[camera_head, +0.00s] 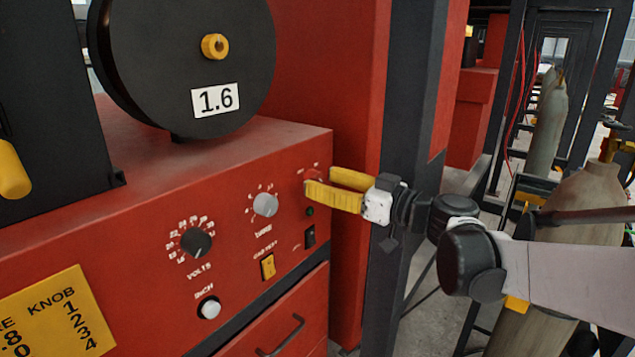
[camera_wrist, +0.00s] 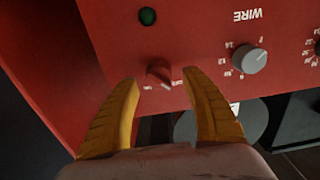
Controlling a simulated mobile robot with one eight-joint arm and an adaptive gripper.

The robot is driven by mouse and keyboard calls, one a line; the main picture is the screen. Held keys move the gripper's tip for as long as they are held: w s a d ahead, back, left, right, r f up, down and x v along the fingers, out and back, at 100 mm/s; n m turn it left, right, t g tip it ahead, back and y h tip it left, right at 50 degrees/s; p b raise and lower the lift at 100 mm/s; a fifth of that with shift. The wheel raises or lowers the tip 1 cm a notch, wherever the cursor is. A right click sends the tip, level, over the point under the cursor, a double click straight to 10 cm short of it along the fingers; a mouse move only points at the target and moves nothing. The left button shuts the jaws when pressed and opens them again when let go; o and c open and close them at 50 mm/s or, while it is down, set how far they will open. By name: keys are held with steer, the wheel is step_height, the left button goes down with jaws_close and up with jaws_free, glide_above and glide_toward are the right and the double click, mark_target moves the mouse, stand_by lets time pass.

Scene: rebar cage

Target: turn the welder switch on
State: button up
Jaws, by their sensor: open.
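The welder (camera_head: 140,190) is a red box with a front panel of knobs and labels.
A green lamp (camera_head: 310,211) and a black rocker (camera_head: 309,236) sit below the switch. The wire knob (camera_head: 265,204) and volts knob (camera_head: 196,242) lie to the left. A dark upright post (camera_head: 405,100) stands close beside my gripper. A wire spool (camera_head: 180,60) tops the welder.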

steer(key=shift+x, duration=0.9)
steer(key=c, duration=1.2)
steer(key=shift+m, duration=0.4)
steer(key=m, duration=0.4)
steer(key=shift+w+d, duration=0.1)
steer(key=m+p, duration=0.1)
steer(key=m, duration=0.3)
steer(key=shift+m, duration=0.3)
steer(key=m, duration=0.4)
steer(key=shift+w+f, duration=0.1)
steer(key=shift+m, duration=2.2)
